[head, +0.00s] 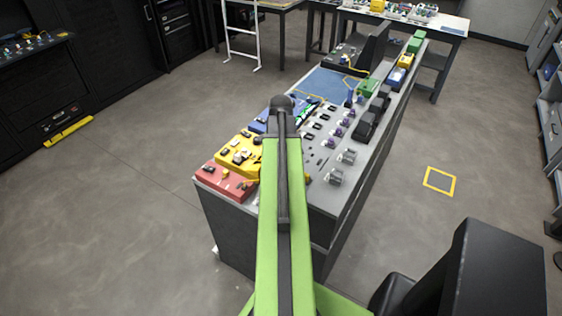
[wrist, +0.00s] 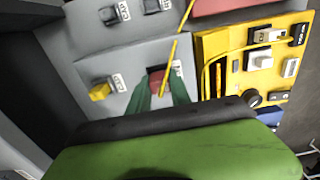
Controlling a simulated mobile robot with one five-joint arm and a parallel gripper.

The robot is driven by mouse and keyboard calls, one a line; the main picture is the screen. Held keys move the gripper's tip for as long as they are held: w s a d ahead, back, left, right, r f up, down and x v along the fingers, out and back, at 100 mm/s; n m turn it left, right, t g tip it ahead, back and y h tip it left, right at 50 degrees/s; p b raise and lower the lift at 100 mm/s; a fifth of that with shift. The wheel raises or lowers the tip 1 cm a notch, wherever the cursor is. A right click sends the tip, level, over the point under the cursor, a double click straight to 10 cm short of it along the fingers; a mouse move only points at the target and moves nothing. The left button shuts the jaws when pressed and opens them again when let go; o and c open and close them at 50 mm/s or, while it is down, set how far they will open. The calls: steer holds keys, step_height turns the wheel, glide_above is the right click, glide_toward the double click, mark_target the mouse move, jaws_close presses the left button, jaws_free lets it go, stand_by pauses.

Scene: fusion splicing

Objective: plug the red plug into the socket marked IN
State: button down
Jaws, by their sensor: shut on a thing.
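In the wrist view my gripper (wrist: 161,86) has its two green fingers closed around the small red plug (wrist: 157,74). The plug is at a grey panel, beside a small white label (wrist: 177,68) too small to read. The fingers hide the plug's front and whatever is under it, so I cannot tell whether it sits in a socket. To its left a yellow plug (wrist: 99,91) is at the panel beside another label (wrist: 118,81). Dark sockets (wrist: 109,16) with white labels line the panel's top. In the head view my arm hides the gripper and the red plug.
A yellow box (wrist: 262,62) with switches and a looping yellow cable (wrist: 207,70) stands just right of the fingers. A thin yellow strand (wrist: 171,50) runs upward near the plug. In the head view, red (head: 226,181) and blue modules (head: 259,125) crowd the bench.

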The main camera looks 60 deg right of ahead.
steer(key=shift+f, duration=0.1)
steer(key=c, duration=1.1)
jaws_free()
step_height(320, 180, up, 17)
steer(key=p, duration=1.7)
steer(key=shift+r, duration=0.2)
